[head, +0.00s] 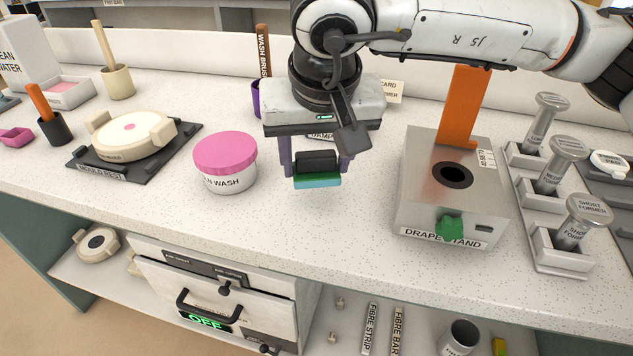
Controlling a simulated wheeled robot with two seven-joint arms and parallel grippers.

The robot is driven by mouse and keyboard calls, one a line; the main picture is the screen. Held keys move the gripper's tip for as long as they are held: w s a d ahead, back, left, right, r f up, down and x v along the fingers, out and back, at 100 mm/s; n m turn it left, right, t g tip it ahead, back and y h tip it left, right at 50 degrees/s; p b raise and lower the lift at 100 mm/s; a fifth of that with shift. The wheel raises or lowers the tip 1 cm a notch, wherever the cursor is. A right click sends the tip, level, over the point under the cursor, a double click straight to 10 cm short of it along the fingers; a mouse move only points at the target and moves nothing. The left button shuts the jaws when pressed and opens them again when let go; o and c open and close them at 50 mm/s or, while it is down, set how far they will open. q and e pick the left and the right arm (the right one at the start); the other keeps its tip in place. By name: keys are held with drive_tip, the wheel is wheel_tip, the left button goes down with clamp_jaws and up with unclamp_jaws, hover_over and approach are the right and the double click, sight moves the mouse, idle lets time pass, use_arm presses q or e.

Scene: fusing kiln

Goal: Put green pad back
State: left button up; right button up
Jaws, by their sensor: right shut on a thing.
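The green pad (317,181) is a small block with a black upper part and a teal-green underside. My right gripper (316,166) points down with one finger on each side of the black part and is shut on it. The pad hangs level over the white speckled counter, between the pink-lidded wash tub and the drape stand. The gripper partly hides a label lying behind it, of which only a few letters show. My left gripper is not in view.
The pink-lidded tub (226,162) stands left of the pad. The metal drape stand (455,190) with an orange upright stands right. A mould (130,135) sits on its dark rest (80,163) at left. Several formers stand at far right. Counter in front of the pad is clear.

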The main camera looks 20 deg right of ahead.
sight(317, 174)
drive_tip(key=shift+f, duration=1.95)
drive_tip(key=shift+f+b, duration=0.25)
drive_tip(key=shift+b, duration=0.1)
drive_tip(key=o, duration=0.9)
drive_tip(key=shift+r, duration=0.1)
drive_tip(key=shift+o, duration=0.2)
drive_tip(key=shift+s+r+p, duration=0.1)
drive_tip(key=shift+r+p, duration=0.2)
drive_tip(key=shift+r, duration=0.25)
drive_tip(key=v, duration=1.1)
drive_tip(key=shift+p, duration=0.3)
drive_tip(key=shift+s, duration=0.15)
